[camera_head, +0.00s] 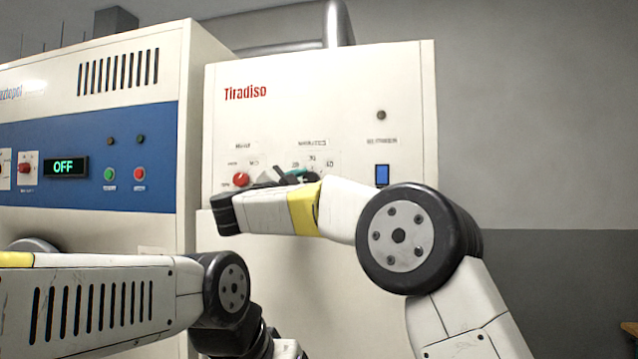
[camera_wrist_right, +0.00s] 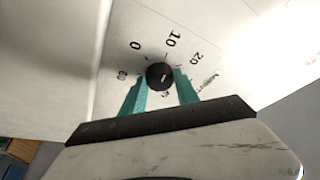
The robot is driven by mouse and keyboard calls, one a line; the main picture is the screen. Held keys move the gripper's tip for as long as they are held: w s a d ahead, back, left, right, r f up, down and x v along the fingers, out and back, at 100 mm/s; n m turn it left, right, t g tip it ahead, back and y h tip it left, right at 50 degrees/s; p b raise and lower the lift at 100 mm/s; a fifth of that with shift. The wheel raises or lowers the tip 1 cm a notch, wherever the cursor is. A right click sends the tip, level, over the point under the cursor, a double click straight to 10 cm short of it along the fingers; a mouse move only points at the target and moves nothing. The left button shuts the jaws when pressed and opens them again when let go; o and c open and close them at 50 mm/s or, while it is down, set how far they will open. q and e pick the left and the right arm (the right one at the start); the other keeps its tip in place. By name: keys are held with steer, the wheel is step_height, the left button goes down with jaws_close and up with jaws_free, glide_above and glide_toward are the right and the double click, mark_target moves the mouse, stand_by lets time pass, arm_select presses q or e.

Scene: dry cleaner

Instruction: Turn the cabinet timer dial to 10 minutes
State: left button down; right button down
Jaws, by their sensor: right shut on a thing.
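The timer dial (camera_wrist_right: 158,76) is a small black round knob with a short white mark, on a white panel. Printed marks 0, 10, 20 and 60 stand around it in the right wrist view. My right gripper (camera_wrist_right: 160,92) has its teal fingers on either side of the knob and is shut on it. In the head view the right gripper (camera_head: 290,178) is at the front of the white Tiradiso cabinet (camera_head: 320,75), and my forearm mostly hides the dial. The exact direction of the white mark is hard to read. My left gripper is not in view.
A red knob (camera_head: 240,179) is left of the right gripper on the same panel, with a blue switch (camera_head: 382,175) to the right. A blue-fronted machine (camera_head: 100,198) with an OFF display (camera_head: 64,167) stands at left. My left arm is low at left.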

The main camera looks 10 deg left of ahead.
steer(key=c, duration=0.9)
jaws_free()
steer(key=v, duration=0.8)
